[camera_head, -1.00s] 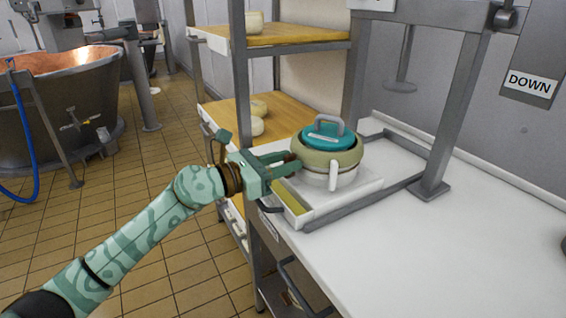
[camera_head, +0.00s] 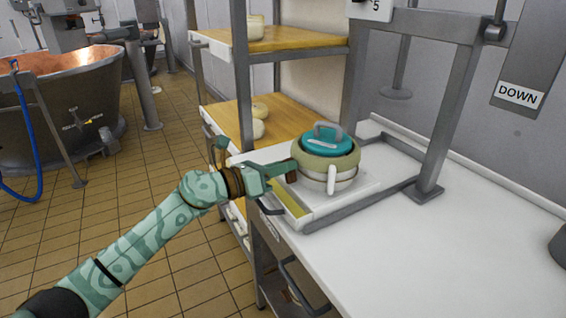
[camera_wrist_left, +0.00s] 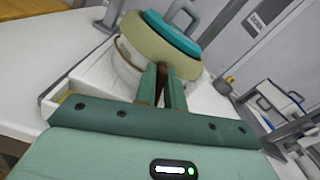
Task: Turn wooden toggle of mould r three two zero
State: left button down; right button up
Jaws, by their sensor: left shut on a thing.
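The mould (camera_head: 328,171) is a round, pale body with a beige band and a teal lid (camera_head: 327,140) carrying a grey handle. A white spout-like piece stands at its front. It sits on a white board on the worktop; no mould number is readable. My left gripper (camera_head: 287,170) reaches in from the left, at the mould's near left side. It is shut on the brown wooden toggle (camera_head: 293,169). In the left wrist view the toggle (camera_wrist_left: 162,72) shows between the two green fingers, against the mould (camera_wrist_left: 128,68). My right gripper is not in view.
A grey press frame (camera_head: 432,150) stands right behind the mould, with a "DOWN" sign (camera_head: 518,95) beyond. A shelf rack (camera_head: 290,40) with cheeses is behind. The white worktop (camera_head: 430,260) is clear in front. A copper vat (camera_head: 60,105) stands at left.

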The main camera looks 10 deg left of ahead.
pick_arm(q)
jog(key=shift+r+n+p, duration=0.15)
jog(key=shift+n+p, duration=0.15)
jog(key=shift+n, duration=0.4)
jog(key=shift+w+a+f+n+p, duration=0.1)
jog(key=shift+n+p, duration=0.1)
jog(key=shift+n, duration=0.15)
jog(key=shift+w+f+n+p, duration=0.1)
jog(key=shift+n+p, duration=0.05)
jog(key=shift+n, duration=0.2)
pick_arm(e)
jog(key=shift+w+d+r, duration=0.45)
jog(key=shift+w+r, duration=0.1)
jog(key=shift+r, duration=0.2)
pick_arm(q)
jog(key=c, duration=1.5)
grip_release()
